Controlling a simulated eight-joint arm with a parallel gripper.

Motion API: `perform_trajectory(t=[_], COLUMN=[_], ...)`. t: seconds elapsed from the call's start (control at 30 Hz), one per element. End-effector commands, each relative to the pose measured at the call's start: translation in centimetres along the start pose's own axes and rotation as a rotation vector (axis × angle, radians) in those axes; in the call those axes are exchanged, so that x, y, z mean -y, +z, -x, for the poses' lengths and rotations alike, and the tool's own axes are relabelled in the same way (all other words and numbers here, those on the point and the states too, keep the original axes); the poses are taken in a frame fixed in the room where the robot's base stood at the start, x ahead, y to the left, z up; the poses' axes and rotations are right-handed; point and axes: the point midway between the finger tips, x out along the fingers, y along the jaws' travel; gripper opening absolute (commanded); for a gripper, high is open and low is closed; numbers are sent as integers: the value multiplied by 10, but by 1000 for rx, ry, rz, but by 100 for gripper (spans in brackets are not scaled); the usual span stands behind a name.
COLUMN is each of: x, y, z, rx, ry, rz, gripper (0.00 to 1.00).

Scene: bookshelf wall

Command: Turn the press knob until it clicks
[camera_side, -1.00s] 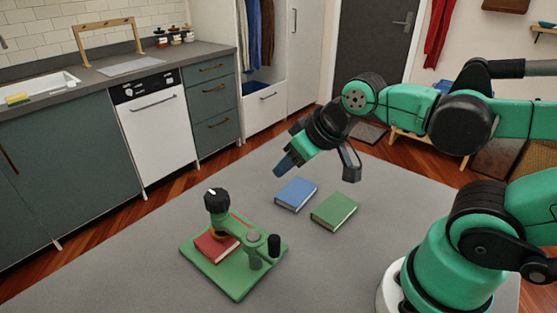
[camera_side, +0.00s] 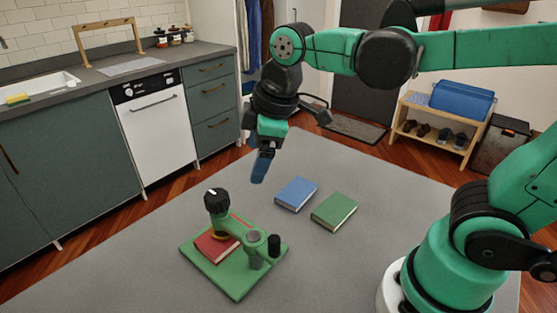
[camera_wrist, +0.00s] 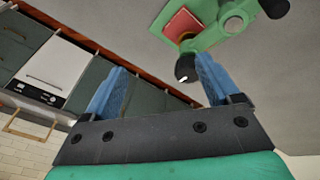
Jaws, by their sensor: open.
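The green press (camera_side: 232,282) stands on the grey table with a red book (camera_side: 212,247) lying in it. Its black knob (camera_side: 216,200) with a white mark sits at the press's upper left in the side view. A second black handle (camera_side: 274,245) is on its right. My gripper (camera_side: 259,172) hangs above the table, up and right of the knob, apart from it. In the wrist view my gripper (camera_wrist: 160,63) is open and empty between two blue fingers. There the knob (camera_wrist: 185,68) appears between the fingers, near the right fingertip.
A blue book (camera_side: 296,194) and a green book (camera_side: 334,211) lie on the table (camera_side: 130,255) right of the press. Cabinets, a white dishwasher (camera_side: 156,132) and a shoe rack (camera_side: 437,132) stand beyond the table. The table left of the press is clear.

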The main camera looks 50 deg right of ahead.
Motion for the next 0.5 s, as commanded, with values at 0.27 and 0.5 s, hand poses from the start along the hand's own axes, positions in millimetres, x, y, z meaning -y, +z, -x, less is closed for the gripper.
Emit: perform_trajectory(t=[0.27,0.5], x=[12,19], y=[-57,-67], z=[-8,-17], rx=[119,128], ry=[-253,-330], rz=[798,999], gripper=[82,82])
